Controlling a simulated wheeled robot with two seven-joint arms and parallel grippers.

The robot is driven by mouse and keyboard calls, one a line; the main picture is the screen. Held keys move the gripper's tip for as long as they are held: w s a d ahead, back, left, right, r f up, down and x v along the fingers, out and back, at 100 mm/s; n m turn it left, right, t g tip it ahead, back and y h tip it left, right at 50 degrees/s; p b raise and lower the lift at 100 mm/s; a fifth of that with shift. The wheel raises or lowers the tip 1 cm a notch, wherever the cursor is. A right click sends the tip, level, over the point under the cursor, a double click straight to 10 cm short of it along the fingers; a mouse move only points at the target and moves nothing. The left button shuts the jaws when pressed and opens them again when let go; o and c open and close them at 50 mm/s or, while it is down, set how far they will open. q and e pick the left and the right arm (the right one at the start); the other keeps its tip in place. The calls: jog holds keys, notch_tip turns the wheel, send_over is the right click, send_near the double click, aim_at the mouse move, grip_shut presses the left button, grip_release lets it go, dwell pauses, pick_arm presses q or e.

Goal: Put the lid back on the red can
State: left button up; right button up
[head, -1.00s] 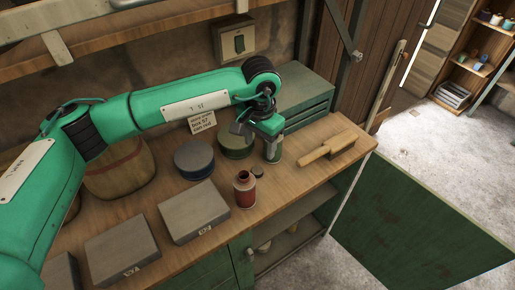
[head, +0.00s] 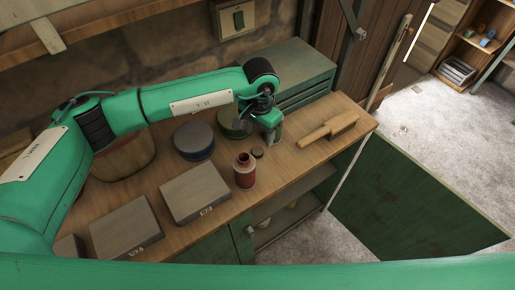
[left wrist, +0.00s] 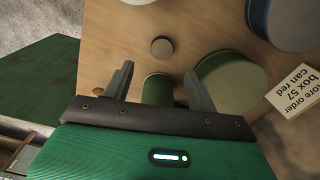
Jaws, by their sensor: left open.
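The red can (head: 245,172) stands upright on the workbench with an open, narrow neck. A small dark round lid (head: 257,152) lies flat on the bench just behind and right of it; it also shows in the left wrist view (left wrist: 162,47). My left gripper (head: 269,127) is open above the bench, behind and right of the lid. In the left wrist view, a green can (left wrist: 158,90) shows between its spread fingers; I cannot tell whether they touch it. My right gripper is not in view.
A wide green tin (head: 234,122) and a blue tin (head: 194,141) stand left of the gripper. Grey boxes (head: 195,192) fill the front left. A green cabinet door (head: 420,200) hangs open.

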aim_at(259, 150)
pick_arm(q)
jog(key=shift+f, duration=1.05)
jog(key=shift+f+p, duration=0.4)
jog(key=shift+p, duration=0.3)
notch_tip(259, 150, down, 3)
jog(key=shift+a+f+p, duration=0.1)
jog(key=shift+a+p, duration=0.05)
jog(key=shift+p, duration=0.8)
jog(key=shift+f, duration=0.6)
jog(key=shift+c, duration=0.2)
jog(key=c, duration=1)
